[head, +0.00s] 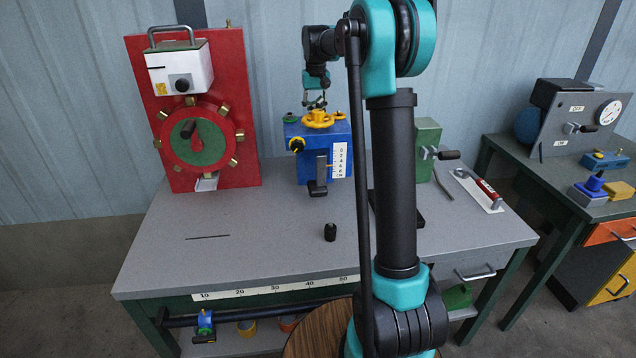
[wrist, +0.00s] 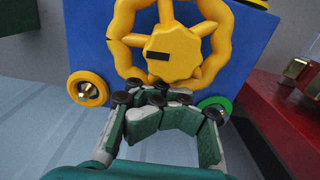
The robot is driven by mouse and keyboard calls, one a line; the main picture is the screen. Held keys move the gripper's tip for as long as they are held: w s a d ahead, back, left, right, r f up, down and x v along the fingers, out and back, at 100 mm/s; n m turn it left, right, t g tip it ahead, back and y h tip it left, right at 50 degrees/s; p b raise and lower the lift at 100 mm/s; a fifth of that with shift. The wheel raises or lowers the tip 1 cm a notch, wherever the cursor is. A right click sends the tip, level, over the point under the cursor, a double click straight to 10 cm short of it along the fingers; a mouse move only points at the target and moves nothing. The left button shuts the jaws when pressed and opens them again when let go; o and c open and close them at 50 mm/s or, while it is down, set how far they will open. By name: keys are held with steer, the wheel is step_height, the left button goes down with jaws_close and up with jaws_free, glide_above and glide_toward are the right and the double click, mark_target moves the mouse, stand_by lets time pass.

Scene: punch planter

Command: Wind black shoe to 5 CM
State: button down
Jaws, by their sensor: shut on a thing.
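The blue press (head: 308,140) stands at the back of the bench with a yellow handwheel (head: 318,119) on top. The black shoe (head: 317,188) hangs low on its front, beside a white CM scale (head: 340,161). A small pointer lies by the scale's middle, but its exact reading is too small to tell. My gripper (head: 316,104) reaches down onto the wheel from above. In the wrist view, my gripper (wrist: 160,100) is shut on the near rim of the handwheel (wrist: 172,50). The fingertips hide part of that rim.
A red panel (head: 243,140) with a green dial stands left of the press, and a green block (head: 428,140) with a crank stands right. A small black cylinder (head: 330,232) stands on the bench in front. The front-left benchtop is mostly clear.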

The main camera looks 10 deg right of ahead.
steer(key=shift+r, duration=4)
